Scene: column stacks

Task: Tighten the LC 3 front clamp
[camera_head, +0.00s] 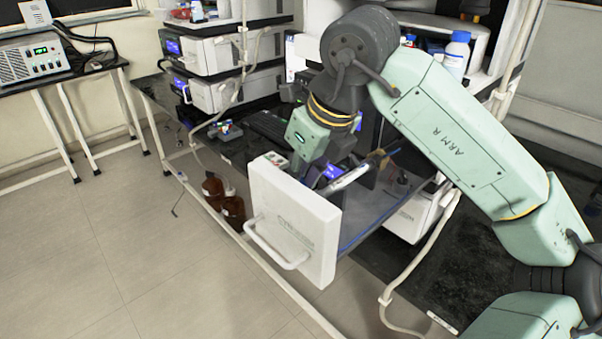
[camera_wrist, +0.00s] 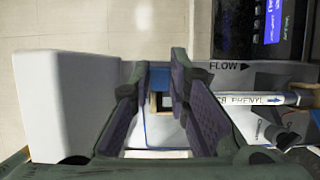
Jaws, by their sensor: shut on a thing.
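The pulled-out white drawer (camera_head: 300,225) has a bar handle on its front panel, and the panel also fills the left of the wrist view (camera_wrist: 65,105). A white column (camera_head: 352,172) lies along the drawer behind the panel; in the wrist view its tube (camera_wrist: 262,99) reads PHENYL, beside a FLOW arrow. My gripper (camera_wrist: 158,85) reaches down just behind the panel at the column's front end. Its two padded fingers stand apart around a small part between them, apparently the front clamp (camera_wrist: 159,102). The clamp's jaws and how tight it sits are mostly hidden. The head view hides the fingertips.
A dark display (camera_wrist: 265,28) sits near the column. Brown bottles (camera_head: 233,210) stand below the bench, left of the panel. Stacked instruments (camera_head: 230,55) and a blue-capped bottle (camera_head: 456,52) stand behind. Tubing hangs at right. The floor at front left is clear.

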